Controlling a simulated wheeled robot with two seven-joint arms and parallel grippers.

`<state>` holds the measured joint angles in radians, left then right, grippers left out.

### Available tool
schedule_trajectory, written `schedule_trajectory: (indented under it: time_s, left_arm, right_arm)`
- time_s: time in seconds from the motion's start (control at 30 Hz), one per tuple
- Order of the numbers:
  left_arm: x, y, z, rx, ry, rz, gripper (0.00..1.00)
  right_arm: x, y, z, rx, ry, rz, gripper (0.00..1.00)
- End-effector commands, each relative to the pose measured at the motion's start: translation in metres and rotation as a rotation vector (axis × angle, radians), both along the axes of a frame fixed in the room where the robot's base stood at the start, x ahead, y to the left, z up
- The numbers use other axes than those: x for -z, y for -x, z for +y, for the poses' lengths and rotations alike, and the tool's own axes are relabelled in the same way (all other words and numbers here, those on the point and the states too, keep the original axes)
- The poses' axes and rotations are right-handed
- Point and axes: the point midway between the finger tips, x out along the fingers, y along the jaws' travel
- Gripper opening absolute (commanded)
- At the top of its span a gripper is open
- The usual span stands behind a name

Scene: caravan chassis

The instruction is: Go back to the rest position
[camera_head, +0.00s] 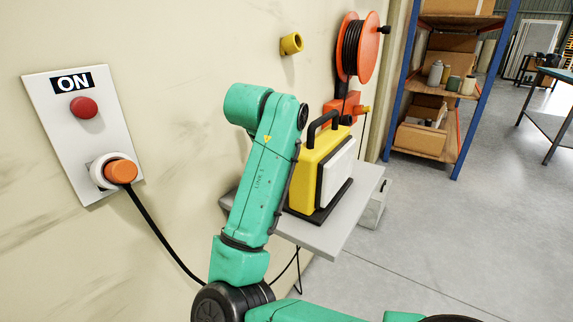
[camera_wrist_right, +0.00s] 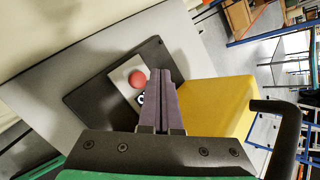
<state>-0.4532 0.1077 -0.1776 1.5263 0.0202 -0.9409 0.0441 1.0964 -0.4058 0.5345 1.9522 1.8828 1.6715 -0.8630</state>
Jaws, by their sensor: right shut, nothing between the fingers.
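My right gripper (camera_wrist_right: 163,98) is shut and empty in the right wrist view. Its fingertips are over or close to a small light plate with a red button (camera_wrist_right: 137,78), on the black base (camera_wrist_right: 95,92) beside the yellow box (camera_wrist_right: 215,108). I cannot tell whether they touch it. In the head view my green arm crosses the middle, and the right gripper is hidden there. The yellow box (camera_head: 312,163) with a black handle stands on a grey shelf (camera_head: 350,215), to the right of the arm. My left gripper is in neither view.
A wall panel (camera_head: 61,118) marked ON has a red button (camera_head: 84,107) and an orange plug (camera_head: 120,171) with a black cable. An orange cable reel (camera_head: 368,48) and a yellow socket (camera_head: 291,44) are on the wall.

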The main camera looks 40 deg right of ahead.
Motion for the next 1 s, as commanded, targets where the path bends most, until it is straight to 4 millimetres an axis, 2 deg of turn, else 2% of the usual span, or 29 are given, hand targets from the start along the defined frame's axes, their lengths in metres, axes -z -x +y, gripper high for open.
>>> schedule_trajectory:
  time_s: [0.03, 0.17, 0.73, 1.0]
  left_arm:
    - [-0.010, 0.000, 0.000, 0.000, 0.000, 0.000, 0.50]
    - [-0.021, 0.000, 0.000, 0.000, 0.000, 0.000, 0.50]
    - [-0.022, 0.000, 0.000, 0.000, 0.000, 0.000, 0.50]
    - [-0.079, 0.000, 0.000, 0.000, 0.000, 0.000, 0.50]
  right_arm:
    - [-0.012, 0.000, 0.000, -0.001, 0.000, -0.001, 0.00]
    - [-0.026, 0.000, 0.000, 0.000, -0.001, -0.001, 0.00]
    - [-0.028, 0.000, 0.000, -0.001, 0.000, -0.001, 0.00]
    - [-0.085, 0.000, 0.000, -0.001, 0.000, -0.001, 0.00]
